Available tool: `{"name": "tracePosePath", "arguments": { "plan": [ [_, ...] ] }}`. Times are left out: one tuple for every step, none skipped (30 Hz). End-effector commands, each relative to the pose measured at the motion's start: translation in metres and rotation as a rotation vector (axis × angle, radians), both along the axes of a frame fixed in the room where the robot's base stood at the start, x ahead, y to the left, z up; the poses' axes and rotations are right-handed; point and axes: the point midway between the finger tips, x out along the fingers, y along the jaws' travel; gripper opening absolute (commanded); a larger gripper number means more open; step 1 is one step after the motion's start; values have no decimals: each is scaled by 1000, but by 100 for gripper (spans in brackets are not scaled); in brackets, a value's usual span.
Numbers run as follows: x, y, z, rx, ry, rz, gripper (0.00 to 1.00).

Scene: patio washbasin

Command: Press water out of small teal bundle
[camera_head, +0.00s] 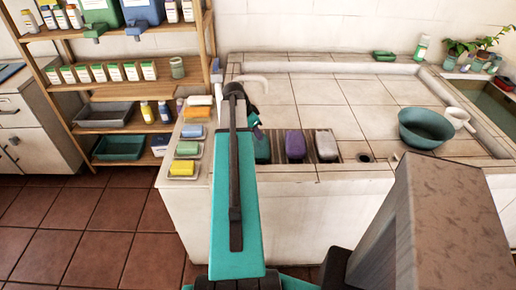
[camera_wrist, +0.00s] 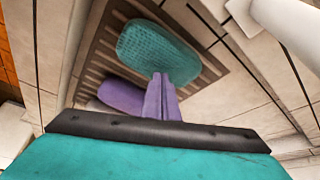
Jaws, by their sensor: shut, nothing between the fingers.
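The small teal bundle (camera_wrist: 155,48), oval and textured, lies on a dark slatted rack (camera_wrist: 100,52) in the wrist view. In the head view the bundle (camera_head: 263,154) is partly hidden by my arm. My gripper (camera_wrist: 161,78) has purple fingers that are closed together and empty. The fingertips overlap the near edge of the teal bundle in the wrist view; I cannot tell whether they touch it. In the head view my gripper (camera_head: 257,132) is just above the bundle, mostly behind my arm.
A purple bundle (camera_head: 295,144) and a grey bundle (camera_head: 326,146) lie right of the teal one. A teal bowl (camera_head: 425,128) and white mug (camera_head: 457,117) stand on the right of the tiled top. Soap bars (camera_head: 187,148) line the left edge. A pale spout (camera_head: 255,80) rises behind my arm.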

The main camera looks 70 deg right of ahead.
Motion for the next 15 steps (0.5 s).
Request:
{"name": "tracePosePath", "arguments": {
  "plan": [
    [0,0,0,0,0,0,0],
    [0,0,0,0,0,0,0],
    [0,0,0,0,0,0,0],
    [0,0,0,0,0,0,0],
    [0,0,0,0,0,0,0],
    [0,0,0,0,0,0,0],
    [0,0,-1,0,0,0,0],
    [0,0,-1,0,0,0,0],
    [0,0,-1,0,0,0,0],
    [0,0,-2,0,0,0,0],
    [0,0,-2,0,0,-1,0],
    [0,0,-3,0,0,-1,0],
    [0,0,-3,0,0,-1,0],
    [0,0,-3,0,0,-1,0],
    [0,0,-4,0,0,-1,0]
  ]
}}
